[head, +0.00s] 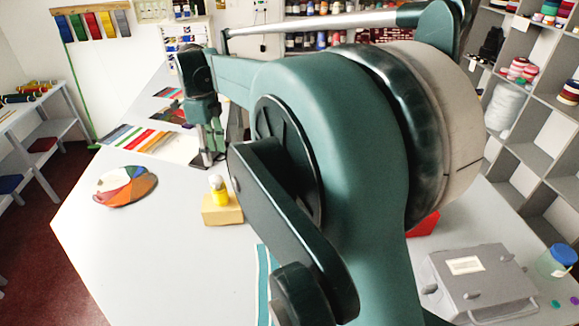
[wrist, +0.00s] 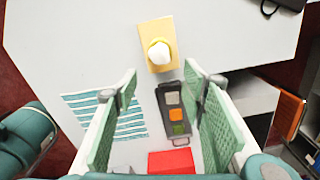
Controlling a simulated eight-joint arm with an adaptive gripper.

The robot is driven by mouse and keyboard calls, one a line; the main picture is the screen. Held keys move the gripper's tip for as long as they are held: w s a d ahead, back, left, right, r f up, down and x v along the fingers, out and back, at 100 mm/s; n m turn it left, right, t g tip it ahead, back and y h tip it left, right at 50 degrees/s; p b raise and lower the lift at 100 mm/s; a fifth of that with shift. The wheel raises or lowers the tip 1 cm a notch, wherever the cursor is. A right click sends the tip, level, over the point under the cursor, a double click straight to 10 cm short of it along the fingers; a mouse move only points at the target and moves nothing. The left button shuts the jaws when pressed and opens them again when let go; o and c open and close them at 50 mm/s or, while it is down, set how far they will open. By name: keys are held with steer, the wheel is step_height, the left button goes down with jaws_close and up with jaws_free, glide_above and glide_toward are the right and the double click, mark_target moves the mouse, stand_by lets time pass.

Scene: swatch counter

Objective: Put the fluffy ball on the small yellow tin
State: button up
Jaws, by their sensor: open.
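The small yellow tin (head: 219,197) stands on a tan block (head: 222,215) in the head view. A pale, rounded top shows over it. In the wrist view a white fluffy ball (wrist: 159,53) sits over the yellow tin, whose rim (wrist: 152,43) shows around it, on the tan block (wrist: 156,27). The ball hides most of the tin. My gripper (wrist: 160,80) is open in the wrist view, its green pads spread wide with nothing held between them. The ball and tin lie beyond the fingertips, apart from them.
A dark case with coloured squares (wrist: 177,112), a red box (wrist: 172,162) and a striped cloth (wrist: 103,112) lie below my gripper. The left front is clear.

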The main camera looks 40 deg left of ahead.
steer(key=shift+w+d, duration=0.1)
stand_by(0.3)
steer(key=w+d+r+n+t+y, duration=0.1)
steer(key=w+d+r, duration=0.4)
steer(key=d, duration=0.6)
steer(key=w+d+r+n, duration=0.1)
steer(key=w+d+r, duration=0.1)
steer(key=w+d, duration=0.65)
steer(key=w+d+r+n+t+y, duration=0.15)
steer(key=w+d+r, duration=0.25)
steer(key=d, duration=0.9)
steer(key=w+d+r+n, duration=0.1)
steer(key=d+r+n, duration=0.1)
steer(key=d, duration=1.3)
steer(key=s+d+f+n+t, duration=0.1)
steer(key=s+d, duration=0.2)
steer(key=d, duration=1)
steer(key=s+d+f+n+t, duration=0.1)
steer(key=s+d+f+n, duration=0.15)
steer(key=d, duration=0.95)
steer(key=s+d+f+n+t+h, duration=0.1)
steer(key=s+d+f, duration=0.3)
steer(key=d, duration=0.5)
steer(key=s+d+f+n+t+h, duration=0.1)
steer(key=s+d+f, duration=0.3)
steer(key=s+d, duration=0.5)
steer(key=shift+d+f+n, duration=0.25)
steer(key=shift+f+n, duration=0.1)
steer(key=shift+n, duration=0.05)
